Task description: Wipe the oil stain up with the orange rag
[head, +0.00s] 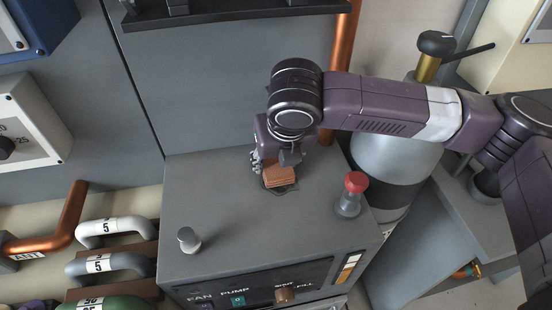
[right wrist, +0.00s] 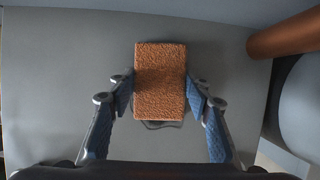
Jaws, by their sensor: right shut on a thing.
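The orange rag (head: 279,176) is a folded, textured block low over the grey cabinet top. My right gripper (head: 276,170) is shut on it, and the right wrist view shows the rag (right wrist: 160,82) between both blue-padded fingers (right wrist: 160,92). The oil stain (head: 279,189) is a dark patch on the cabinet top, showing around the rag's lower edge. In the right wrist view a dark rim of the stain (right wrist: 160,125) shows below the rag; the rest is hidden under it. I cannot tell whether the rag touches the surface. My left gripper is not in view.
A copper pipe (head: 341,60) rises behind. A grey tank (head: 395,165) stands to the right.

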